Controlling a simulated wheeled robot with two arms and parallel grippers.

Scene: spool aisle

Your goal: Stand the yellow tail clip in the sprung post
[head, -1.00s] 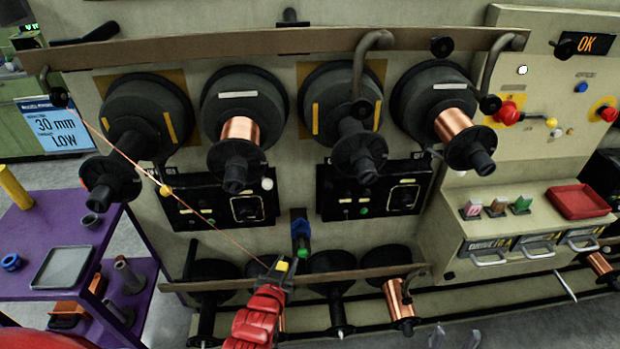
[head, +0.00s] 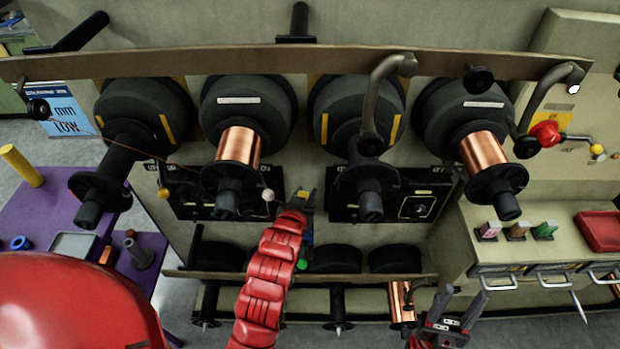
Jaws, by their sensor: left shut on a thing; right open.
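My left gripper (head: 302,196), at the end of the red arm, is in front of the machine's middle between two spool arms. It is shut on the yellow tail clip (head: 303,194), of which only a small bit shows. A thin copper wire (head: 165,162) runs from the upper left roller towards this gripper. A blue and green post-like fitting (head: 303,263) is just below the gripper, mostly hidden by the arm; I cannot tell whether it is the sprung post. My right gripper (head: 458,304) is open and empty at the lower right.
Large dark spools (head: 245,112) stick out above, two with copper. A long rail (head: 300,62) with bent handles crosses above them, and a lower ledge (head: 390,277) runs below. A purple cart (head: 55,205) stands left; a red tray (head: 598,230) lies right.

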